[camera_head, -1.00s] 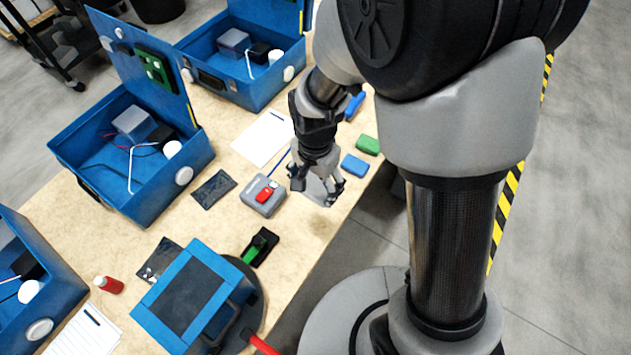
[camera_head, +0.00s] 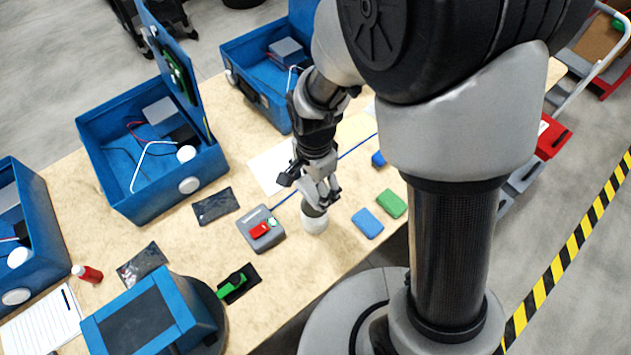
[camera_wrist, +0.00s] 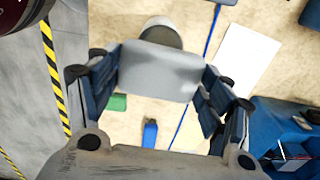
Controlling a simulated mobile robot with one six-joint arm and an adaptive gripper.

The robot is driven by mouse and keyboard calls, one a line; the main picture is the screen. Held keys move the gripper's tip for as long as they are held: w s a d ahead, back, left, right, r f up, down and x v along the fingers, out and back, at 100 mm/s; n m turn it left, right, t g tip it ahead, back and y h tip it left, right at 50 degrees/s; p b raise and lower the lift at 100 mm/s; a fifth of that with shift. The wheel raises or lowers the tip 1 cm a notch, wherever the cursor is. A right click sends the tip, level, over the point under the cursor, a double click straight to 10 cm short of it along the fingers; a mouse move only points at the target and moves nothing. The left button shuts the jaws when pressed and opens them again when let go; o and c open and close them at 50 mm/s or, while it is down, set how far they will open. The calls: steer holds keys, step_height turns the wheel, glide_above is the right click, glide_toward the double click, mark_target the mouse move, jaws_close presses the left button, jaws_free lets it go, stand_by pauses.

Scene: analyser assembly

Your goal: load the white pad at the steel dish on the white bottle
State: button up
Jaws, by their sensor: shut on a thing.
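My gripper (camera_head: 314,192) points down over the table, above a white bottle (camera_head: 314,224). In the wrist view my gripper (camera_wrist: 158,85) is shut on the white pad (camera_wrist: 155,72), with one finger at each side of it. Just beyond the pad's far edge, a grey round top with a pale rim shows, likely the steel dish (camera_wrist: 162,31) on the bottle. The pad hides part of it. I cannot tell whether pad and dish touch. In the head view the fingers largely hide the pad.
A grey device with a red part (camera_head: 261,230) stands close left of the bottle. Blue (camera_head: 367,223) and green (camera_head: 391,204) sponges lie to the right. Open blue cases (camera_head: 150,150) stand behind and left. A blue cable crosses the table near the gripper.

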mark_target(315, 197)
steer(key=shift+s+f+b, duration=0.1)
steer(key=shift+f+b, duration=0.5)
steer(key=shift+f, duration=0.25)
steer(key=shift+f+b, duration=1.55)
steer(key=shift+f, duration=0.45)
steer(key=shift+f+b, duration=0.75)
steer(key=shift+f, duration=0.2)
steer(key=shift+r, duration=0.1)
steer(key=shift+r+p, duration=2.95)
steer(key=shift+r, duration=0.55)
